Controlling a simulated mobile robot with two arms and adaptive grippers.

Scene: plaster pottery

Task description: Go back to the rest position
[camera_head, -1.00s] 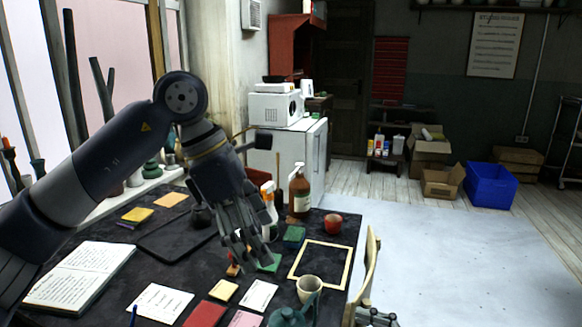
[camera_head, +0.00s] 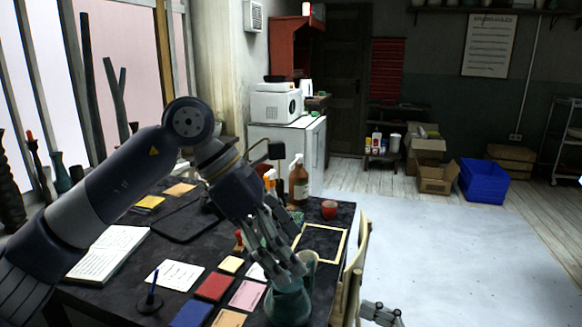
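My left arm comes in from the left over the dark table. My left gripper (camera_head: 287,255) points down and to the right, with its fingers spread apart and nothing seen between them. Its fingertips overlap the teal pot (camera_head: 288,307) and the cup (camera_head: 309,262) in the picture; I cannot tell whether they touch. My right gripper (camera_head: 382,314) shows only in part at the bottom edge, right of the table and low down. Its opening cannot be made out.
The table (camera_head: 130,296) holds an open book (camera_head: 105,255), coloured cards, a wooden frame (camera_head: 322,243), a red cup (camera_head: 329,209) and a brown spray bottle (camera_head: 298,184). A chair (camera_head: 356,255) stands at its right edge. Open floor (camera_head: 450,260) lies to the right.

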